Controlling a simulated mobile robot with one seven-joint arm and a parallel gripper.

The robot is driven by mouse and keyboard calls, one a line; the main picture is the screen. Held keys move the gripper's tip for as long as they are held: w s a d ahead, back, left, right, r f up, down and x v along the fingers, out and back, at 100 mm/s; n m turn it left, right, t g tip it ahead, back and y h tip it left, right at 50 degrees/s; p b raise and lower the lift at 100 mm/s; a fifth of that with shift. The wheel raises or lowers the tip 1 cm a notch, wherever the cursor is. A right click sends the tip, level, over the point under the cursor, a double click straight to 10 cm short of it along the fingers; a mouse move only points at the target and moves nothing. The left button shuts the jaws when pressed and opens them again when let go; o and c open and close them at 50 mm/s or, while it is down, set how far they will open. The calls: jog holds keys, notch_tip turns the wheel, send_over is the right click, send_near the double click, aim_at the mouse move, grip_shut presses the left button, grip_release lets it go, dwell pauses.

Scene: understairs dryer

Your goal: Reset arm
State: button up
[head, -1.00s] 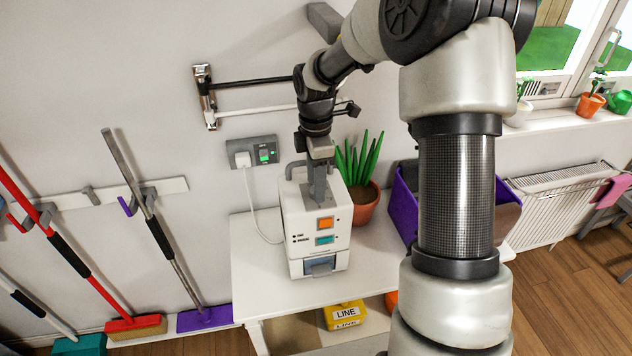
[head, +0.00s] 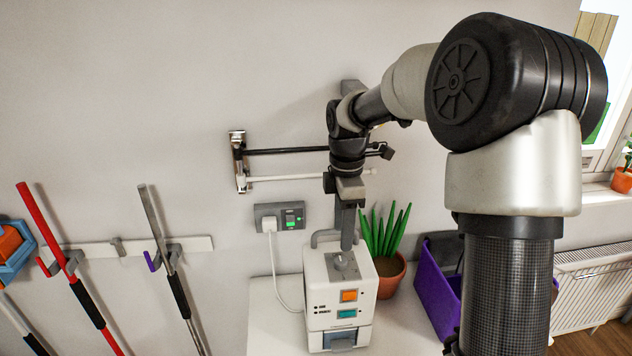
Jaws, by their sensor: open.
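My gripper (head: 345,247) points down just above the top of a white boxy machine (head: 325,285). The machine has an orange button, a teal button and a grey handle at its back left. One narrow side of the gripper faces me, so the gap between its fingers does not show clearly. I see nothing held in it. My arm reaches in from the right, bends at the top and comes down over the machine.
A potted plant (head: 391,266) stands close right of the machine, with a purple bin (head: 437,287) beyond it. A wall rail (head: 290,150) passes behind my wrist. A white plug sits in the wall socket (head: 291,215). Brooms hang at left. The white table (head: 268,318) has bare space left of the machine.

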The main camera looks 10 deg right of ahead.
jog(key=s+r+m+t, duration=0.2)
jog(key=s+r+m, duration=0.3)
jog(key=s+m, duration=0.4)
jog(key=s+r+m+t, duration=0.3)
jog(key=s+r+m, duration=0.3)
jog(key=s, duration=1)
jog(key=m, duration=0.3)
jog(key=shift+s+t, duration=0.2)
jog(key=shift+t, duration=0.1)
